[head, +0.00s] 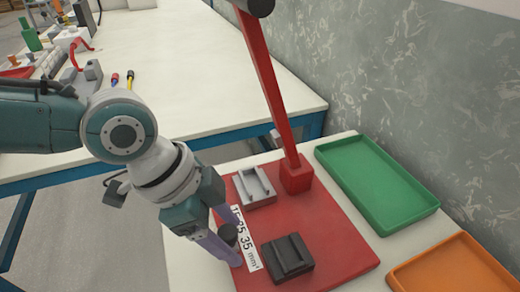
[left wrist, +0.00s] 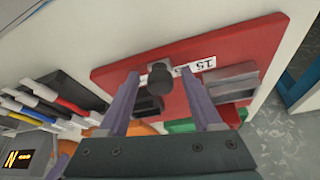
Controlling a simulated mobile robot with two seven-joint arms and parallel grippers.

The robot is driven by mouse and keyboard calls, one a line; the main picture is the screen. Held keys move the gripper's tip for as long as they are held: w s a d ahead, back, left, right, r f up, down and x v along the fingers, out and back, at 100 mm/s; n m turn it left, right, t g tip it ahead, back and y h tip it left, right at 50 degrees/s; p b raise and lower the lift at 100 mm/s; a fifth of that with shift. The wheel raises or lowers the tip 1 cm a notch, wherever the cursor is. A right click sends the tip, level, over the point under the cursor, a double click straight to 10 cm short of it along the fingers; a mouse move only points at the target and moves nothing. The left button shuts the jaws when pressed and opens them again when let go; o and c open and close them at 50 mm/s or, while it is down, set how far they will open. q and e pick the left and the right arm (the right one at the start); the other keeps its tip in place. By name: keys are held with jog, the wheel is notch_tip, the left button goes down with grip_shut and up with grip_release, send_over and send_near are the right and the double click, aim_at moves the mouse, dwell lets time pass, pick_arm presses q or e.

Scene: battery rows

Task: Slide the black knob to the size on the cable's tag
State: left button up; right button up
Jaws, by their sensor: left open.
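The black knob (head: 228,233) stands at a white scale strip (head: 246,245) on the red base plate (head: 325,235). The strip reads 15, 25, 35 mm². The knob is beside the middle of the strip in the head view; its exact setting is unclear. In the left wrist view the knob (left wrist: 160,77) hides part of the strip, with 15 showing to its right. My left gripper (head: 226,240) is open, its fingers on either side of the knob. In the left wrist view a gap shows between each finger and the knob. I see no readable cable tag. My right gripper is out of view.
A red lever (head: 268,80) rises from the plate near a grey block (head: 255,187) and a dark block (head: 287,258). A green tray (head: 425,207) and an orange tray (head: 455,268) stand at right. Several coloured cables (left wrist: 60,105) lie beside the plate.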

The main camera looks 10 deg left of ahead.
pick_arm(q)
jog(key=shift+c, duration=0.3)
grip_shut()
dwell(0.3)
dwell(0.8)
